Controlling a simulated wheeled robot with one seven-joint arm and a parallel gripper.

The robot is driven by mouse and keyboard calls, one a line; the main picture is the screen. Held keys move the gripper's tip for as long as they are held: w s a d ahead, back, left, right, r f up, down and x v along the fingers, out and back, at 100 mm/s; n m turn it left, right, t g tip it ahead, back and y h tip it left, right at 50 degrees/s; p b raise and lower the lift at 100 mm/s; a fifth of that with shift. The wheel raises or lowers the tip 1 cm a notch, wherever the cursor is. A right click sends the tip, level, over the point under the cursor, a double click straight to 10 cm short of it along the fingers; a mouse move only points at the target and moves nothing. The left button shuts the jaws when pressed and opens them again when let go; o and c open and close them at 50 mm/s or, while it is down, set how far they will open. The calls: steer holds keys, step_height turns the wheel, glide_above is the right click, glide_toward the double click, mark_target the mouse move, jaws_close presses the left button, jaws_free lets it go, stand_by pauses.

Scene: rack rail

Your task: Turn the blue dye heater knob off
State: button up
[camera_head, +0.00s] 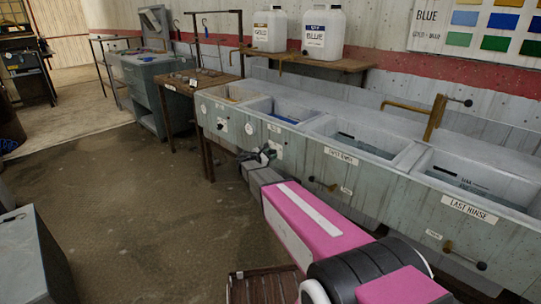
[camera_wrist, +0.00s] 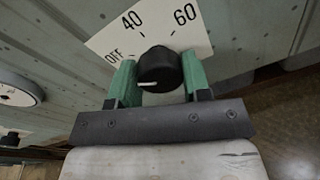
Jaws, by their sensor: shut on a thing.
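The black heater knob (camera_wrist: 158,70) shows in the wrist view on a white dial plate (camera_wrist: 187,22) marked OFF, 40 and 60. Its white pointer line lies on the lower left of the knob, on the OFF side of the scale. My gripper (camera_wrist: 158,78) has one green finger on each side of the knob and is shut on it. In the head view my gripper (camera_head: 262,156) is at the front panel below the basin with blue liquid (camera_head: 284,118). The knob itself is hidden there.
A row of grey basins runs to the right, with LAST RINSE (camera_head: 469,209) nearest. Valve handles (camera_head: 324,185) stick out of the front panel. A round gauge (camera_wrist: 16,88) is left of the dial. A wooden table (camera_head: 188,83) stands farther back. The floor at left is open.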

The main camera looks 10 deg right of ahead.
steer(key=shift+s, duration=0.1)
steer(key=o, duration=0.9)
steer(key=v, duration=1.1)
steer(key=s+d+f+m+g+y, duration=0.35)
steer(key=s+d+m, duration=0.25)
steer(key=s, duration=0.3)
steer(key=s+d+f+m+g+y, duration=0.25)
steer(key=s+d+m+g, duration=0.2)
steer(key=s, duration=0.35)
steer(key=s+m+y, duration=0.2)
steer(key=s+m, duration=0.1)
steer(key=s, duration=0.1)
steer(key=s+a+m+g+y, duration=0.1)
steer(key=s+m+y, duration=0.2)
steer(key=s+m, duration=0.1)
steer(key=s+f+m+y, duration=0.1)
steer(key=s+m+y, duration=0.2)
steer(key=s, duration=0.3)
steer(key=shift+a+g, duration=0.2)
steer(key=shift+g, duration=0.1)
